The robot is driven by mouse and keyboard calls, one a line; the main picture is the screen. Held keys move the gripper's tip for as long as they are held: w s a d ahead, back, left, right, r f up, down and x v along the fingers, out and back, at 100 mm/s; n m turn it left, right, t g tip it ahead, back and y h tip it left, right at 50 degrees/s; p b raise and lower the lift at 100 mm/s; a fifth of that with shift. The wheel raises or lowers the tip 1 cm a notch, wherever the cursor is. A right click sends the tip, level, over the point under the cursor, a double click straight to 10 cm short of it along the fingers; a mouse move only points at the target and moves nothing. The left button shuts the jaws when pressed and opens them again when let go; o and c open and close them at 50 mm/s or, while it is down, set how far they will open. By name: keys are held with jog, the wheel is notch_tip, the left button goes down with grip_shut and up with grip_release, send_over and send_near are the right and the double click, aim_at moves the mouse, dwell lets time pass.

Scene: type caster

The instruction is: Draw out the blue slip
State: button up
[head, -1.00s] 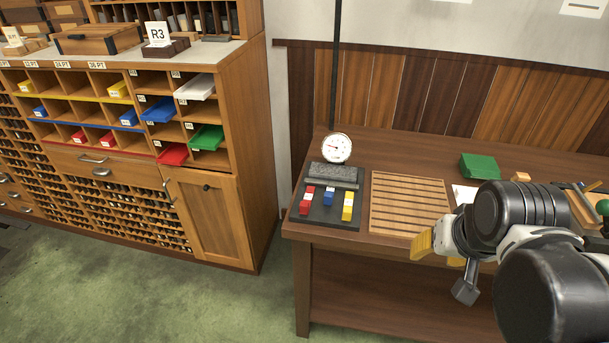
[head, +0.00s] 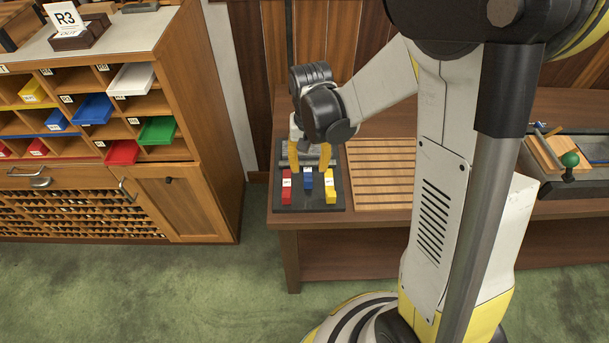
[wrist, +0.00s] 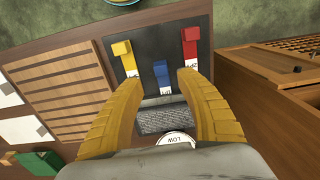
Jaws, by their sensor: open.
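The blue slip (head: 308,179) stands between the red slip (head: 286,186) and the yellow slip (head: 330,187) on a dark plate (head: 309,204) at the left end of the bench. My gripper (head: 311,166) is open and empty over the back of the plate, behind the blue slip. In the wrist view the blue slip (wrist: 161,74) lies just past and between the open fingertips (wrist: 160,78). The yellow slip (wrist: 124,55) and red slip (wrist: 190,46) lie beyond the fingertips on either side. The dial gauge (wrist: 177,138) is partly hidden behind my gripper.
A slatted wooden board (head: 380,175) lies right of the plate. A tool tray (head: 570,160) sits farther right. A wooden cabinet (head: 195,200) with coloured trays stands left, with a gap before the bench (head: 275,219).

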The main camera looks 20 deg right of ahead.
aim_at(308, 179)
notch_tip(308, 179, down, 6)
jog(key=shift+w+f+b, duration=0.1)
jog(key=shift+f+b, duration=0.1)
jog(key=shift+b, duration=0.65)
grip_shut()
